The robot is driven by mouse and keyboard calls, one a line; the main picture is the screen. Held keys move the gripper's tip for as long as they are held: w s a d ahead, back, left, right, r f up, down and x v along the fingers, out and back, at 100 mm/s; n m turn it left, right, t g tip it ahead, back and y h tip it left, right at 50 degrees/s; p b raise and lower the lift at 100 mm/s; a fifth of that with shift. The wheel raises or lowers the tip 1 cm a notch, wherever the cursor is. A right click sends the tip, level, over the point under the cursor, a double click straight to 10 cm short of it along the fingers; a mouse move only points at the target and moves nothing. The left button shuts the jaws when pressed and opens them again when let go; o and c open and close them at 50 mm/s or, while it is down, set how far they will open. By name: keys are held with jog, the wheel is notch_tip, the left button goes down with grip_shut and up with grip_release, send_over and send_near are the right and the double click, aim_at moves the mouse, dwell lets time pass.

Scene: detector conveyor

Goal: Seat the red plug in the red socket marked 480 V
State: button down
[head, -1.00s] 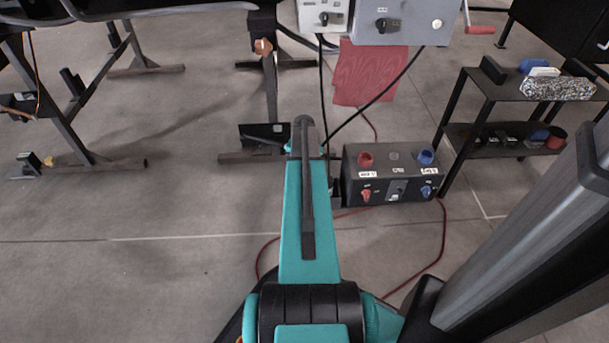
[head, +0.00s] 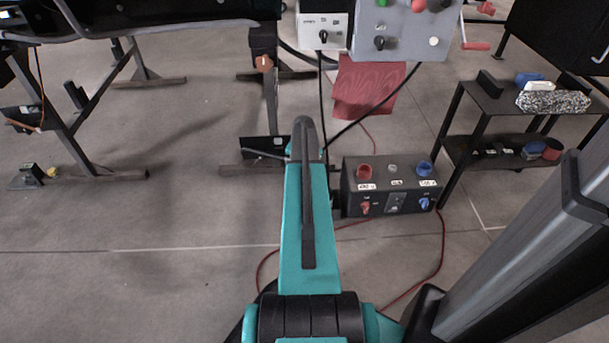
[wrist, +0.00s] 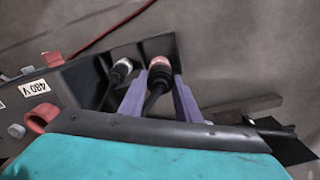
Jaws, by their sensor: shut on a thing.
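The red plug (wrist: 159,64) shows in the wrist view, with its red end away from the camera and a black ribbed body and cable towards it. My gripper (wrist: 160,84) has its two purple fingers on either side of the plug and is shut on it. The plug is beside a dark bracket or panel at the box; whether it touches that is unclear. The red socket (wrist: 41,117) is at lower left, near the white 480 V label (wrist: 33,87). In the head view the red socket (head: 365,171) is on top of the dark box, and my arm hides the gripper and plug.
A grey-ended connector (wrist: 122,68) stands close left of the plug. A blue socket (head: 424,168) is on the same box (head: 350,195). Black cables hang behind my arm, and a red cable (head: 443,250) lies on the floor. A black shelf (head: 470,150) stands at right.

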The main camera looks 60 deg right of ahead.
jog(key=w+a+r+n, duration=0.5)
jog(key=w+a+r, duration=0.5)
jog(key=w+a, duration=0.15)
jog(key=w+a+r+n, duration=0.5)
jog(key=w+a+r, duration=0.4)
jog(key=w+a, duration=0.3)
jog(key=a+r+n, duration=0.3)
jog(key=a+r, duration=0.3)
jog(key=a, duration=0.5)
jog(key=w+a+r+n, duration=0.1)
jog(key=a+r+n, duration=0.3)
jog(key=a, duration=0.8)
jog(key=w+a+r+n, duration=0.1)
jog(key=a+r+n, duration=0.3)
jog(key=a+r, duration=0.4)
jog(key=a, duration=0.3)
jog(key=shift+a+r, duration=0.2)
jog(key=shift+r, duration=0.05)
